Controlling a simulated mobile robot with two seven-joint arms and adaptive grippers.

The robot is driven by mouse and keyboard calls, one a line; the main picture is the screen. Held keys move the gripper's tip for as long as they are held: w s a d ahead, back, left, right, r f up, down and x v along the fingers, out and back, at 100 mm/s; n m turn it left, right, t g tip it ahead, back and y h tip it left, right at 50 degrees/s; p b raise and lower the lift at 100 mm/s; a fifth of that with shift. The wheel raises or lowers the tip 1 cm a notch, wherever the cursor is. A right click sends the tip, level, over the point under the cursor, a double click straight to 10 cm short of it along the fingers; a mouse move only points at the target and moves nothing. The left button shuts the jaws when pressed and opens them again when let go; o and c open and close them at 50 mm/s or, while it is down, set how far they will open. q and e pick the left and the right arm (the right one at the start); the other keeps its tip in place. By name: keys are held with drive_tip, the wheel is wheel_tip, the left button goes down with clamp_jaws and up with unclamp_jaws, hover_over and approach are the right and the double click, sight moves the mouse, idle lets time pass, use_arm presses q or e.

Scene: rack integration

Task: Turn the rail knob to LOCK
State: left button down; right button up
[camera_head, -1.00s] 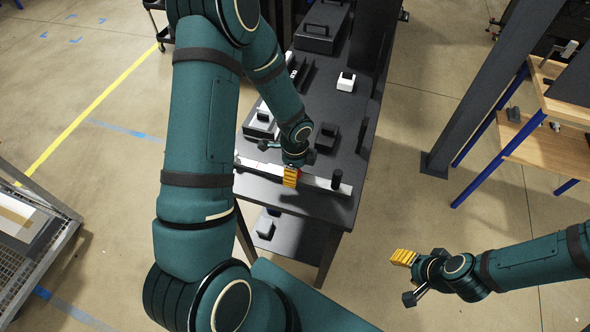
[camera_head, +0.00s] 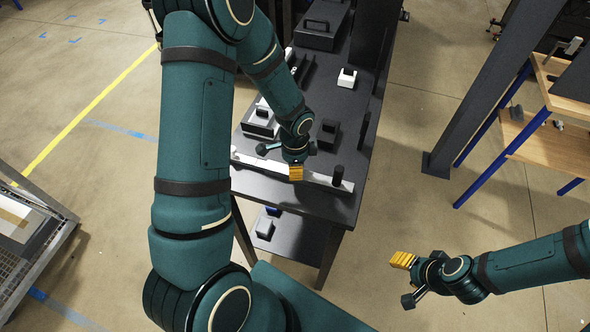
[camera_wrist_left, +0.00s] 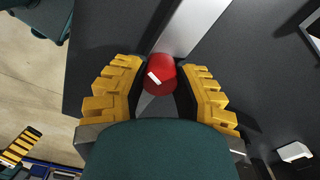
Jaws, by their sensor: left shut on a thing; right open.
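The rail (camera_head: 317,178) is a light bar lying along the near edge of the dark table. The red rail knob (camera_wrist_left: 161,74) is round with a white mark on its face, slanted in the left wrist view. My left gripper (camera_head: 296,173) is over the rail and shut on the knob, one yellow finger on each side of it in the left wrist view (camera_wrist_left: 163,85). In the head view the gripper hides the knob. No LOCK label is readable. My right gripper (camera_head: 402,260) is open and empty, over the floor right of the table.
A black post (camera_head: 338,175) stands at the rail's right end. A dark block (camera_head: 328,133), a white block (camera_head: 347,77) and a black case (camera_head: 318,28) stand farther back on the table (camera_head: 318,100). A dark column (camera_head: 480,90) and wooden bench (camera_head: 550,145) are right.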

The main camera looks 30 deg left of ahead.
use_arm(q)
drive_tip(key=n+b, duration=0.2)
drive_tip(key=n, duration=0.1)
drive_tip(key=shift+f+n, duration=0.15)
drive_tip(key=shift+n, duration=0.25)
drive_tip(key=n+b, duration=0.1)
drive_tip(key=n, duration=0.2)
drive_tip(key=shift+n+b, duration=0.3)
drive_tip(key=n, duration=0.2)
drive_tip(key=shift+n, duration=0.3)
drive_tip(key=shift+s+n+b, duration=0.1)
drive_tip(key=shift+n+b, duration=0.2)
drive_tip(key=shift+n, duration=1.4)
drive_tip(key=c, duration=0.6)
unclamp_jaws()
drive_tip(key=shift+r, duration=0.2)
